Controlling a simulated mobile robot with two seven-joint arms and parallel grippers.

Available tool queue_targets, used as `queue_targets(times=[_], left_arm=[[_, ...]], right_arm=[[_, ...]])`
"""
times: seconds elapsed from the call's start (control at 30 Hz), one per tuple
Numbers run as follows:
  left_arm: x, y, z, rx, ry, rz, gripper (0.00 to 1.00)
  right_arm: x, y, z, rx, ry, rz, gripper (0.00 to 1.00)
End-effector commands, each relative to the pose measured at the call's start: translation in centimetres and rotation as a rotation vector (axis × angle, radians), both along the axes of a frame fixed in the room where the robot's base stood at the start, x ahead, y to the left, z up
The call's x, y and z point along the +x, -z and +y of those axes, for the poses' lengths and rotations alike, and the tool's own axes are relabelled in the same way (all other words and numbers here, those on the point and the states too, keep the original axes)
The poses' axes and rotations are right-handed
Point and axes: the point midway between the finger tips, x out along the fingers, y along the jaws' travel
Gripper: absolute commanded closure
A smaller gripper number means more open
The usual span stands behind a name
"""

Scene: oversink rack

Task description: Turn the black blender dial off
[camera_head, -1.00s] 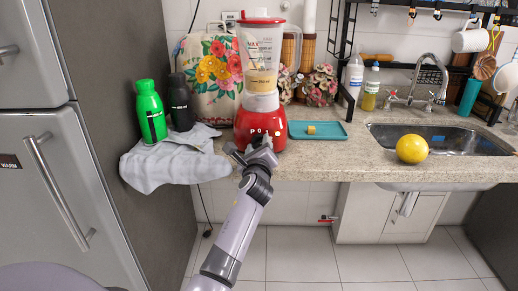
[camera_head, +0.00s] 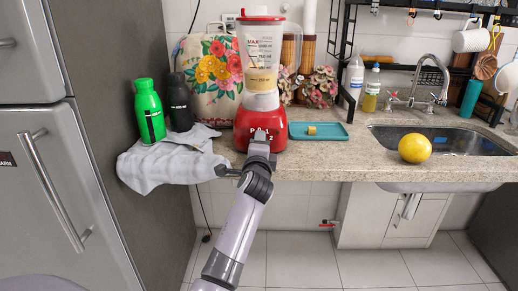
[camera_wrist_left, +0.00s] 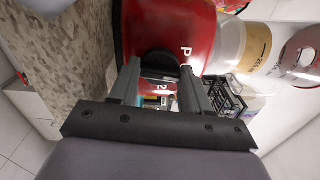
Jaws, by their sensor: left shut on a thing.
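The blender has a red base (camera_head: 262,120) and a clear jug (camera_head: 262,52) with pale yellow contents, and stands upright near the counter's front edge. My left gripper (camera_head: 259,142) is at the front of the base and covers the dial in the head view. In the left wrist view the black dial (camera_wrist_left: 158,61) sits on the red base between the two fingers of my left gripper (camera_wrist_left: 160,72), which is shut on it. White marks "P" and "2" show beside the dial. Its exact setting is hard to read.
A grey cloth (camera_head: 172,160) hangs over the counter edge at left, with a green bottle (camera_head: 149,110) and a black bottle (camera_head: 180,104). A teal tray (camera_head: 333,131) is right of the blender. A yellow fruit (camera_head: 414,148) lies before the sink (camera_head: 460,142).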

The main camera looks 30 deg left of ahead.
Motion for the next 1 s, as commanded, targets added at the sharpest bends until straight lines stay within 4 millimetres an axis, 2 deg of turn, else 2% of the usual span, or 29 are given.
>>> queue_targets(times=[0.3,0.77,0.8,0.83,0.87,1.0], left_arm=[[-0.02,0.06,0.04,-0.078,-0.001,-0.047,0.83],[-0.03,0.04,0.06,-0.085,-0.001,-0.050,0.83],[-0.03,0.04,0.06,-0.085,-0.002,-0.050,0.43],[-0.03,0.05,0.06,-0.085,-0.002,-0.050,0.33],[-0.03,0.05,0.06,-0.085,-0.001,-0.050,0.27],[-0.02,0.11,0.05,-0.086,-0.001,-0.049,0.27]], right_arm=[[0.20,0.06,0.09,0.002,-0.002,-0.005,0.57],[0.27,-0.02,0.07,0.002,-0.001,-0.006,0.57],[0.27,-0.02,0.07,0.002,-0.001,-0.006,0.57],[0.27,-0.02,0.06,0.002,-0.001,-0.006,0.57],[0.27,-0.02,0.06,0.002,-0.001,-0.006,0.57],[0.28,0.00,0.03,0.002,-0.001,-0.006,0.57]])
